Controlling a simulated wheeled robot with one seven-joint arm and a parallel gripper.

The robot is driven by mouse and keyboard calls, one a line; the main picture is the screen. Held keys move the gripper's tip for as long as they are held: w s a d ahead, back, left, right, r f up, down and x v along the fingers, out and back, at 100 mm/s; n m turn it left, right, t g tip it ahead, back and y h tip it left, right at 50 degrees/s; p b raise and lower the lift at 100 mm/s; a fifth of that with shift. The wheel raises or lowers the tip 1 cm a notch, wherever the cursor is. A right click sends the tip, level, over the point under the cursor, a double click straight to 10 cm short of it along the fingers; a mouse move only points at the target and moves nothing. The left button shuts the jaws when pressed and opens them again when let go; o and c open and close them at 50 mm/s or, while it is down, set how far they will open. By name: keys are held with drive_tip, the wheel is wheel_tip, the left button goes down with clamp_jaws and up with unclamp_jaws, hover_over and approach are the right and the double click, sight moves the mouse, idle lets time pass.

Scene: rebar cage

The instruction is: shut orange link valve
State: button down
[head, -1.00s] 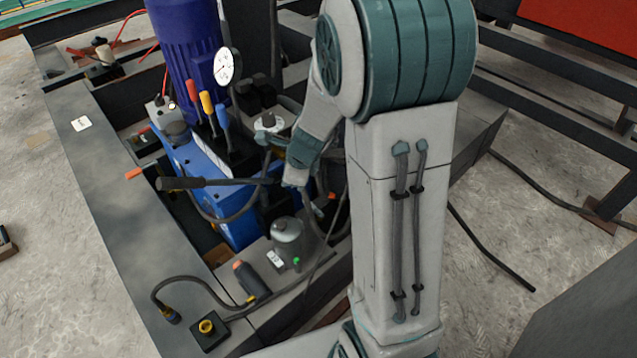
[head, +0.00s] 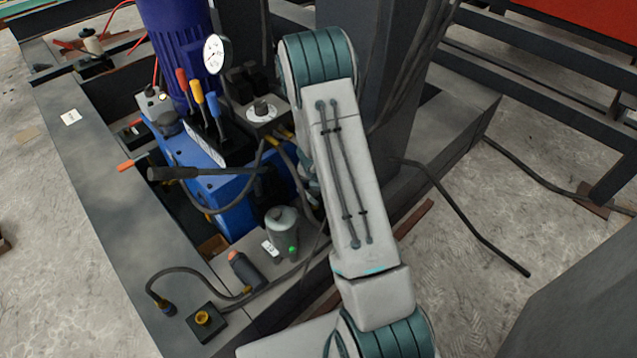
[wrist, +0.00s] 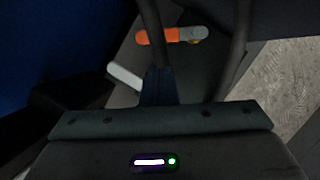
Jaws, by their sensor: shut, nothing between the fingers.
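In the wrist view an orange valve handle (wrist: 158,36) with a pale section and a small brass-coloured part at its right end lies beyond my fingers, on a dark grey surface. My gripper (wrist: 157,72) shows as shut, empty fingers pointing toward it, with the handle apart from the fingertips in the picture. A dark hose crosses in front of the handle.
A white handle (wrist: 125,76) lies left of my fingers, and a dark hose (wrist: 240,38) runs on the right. The blue pump unit (head: 235,190), pressure gauge (head: 216,54), grey canister (head: 282,226) and black bar (head: 200,173) crowd the left of my arm. Open floor lies right.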

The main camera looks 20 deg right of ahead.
drive_tip(key=b+x, duration=0.1)
drive_tip(key=x, duration=0.4)
drive_tip(key=shift+r, duration=0.2)
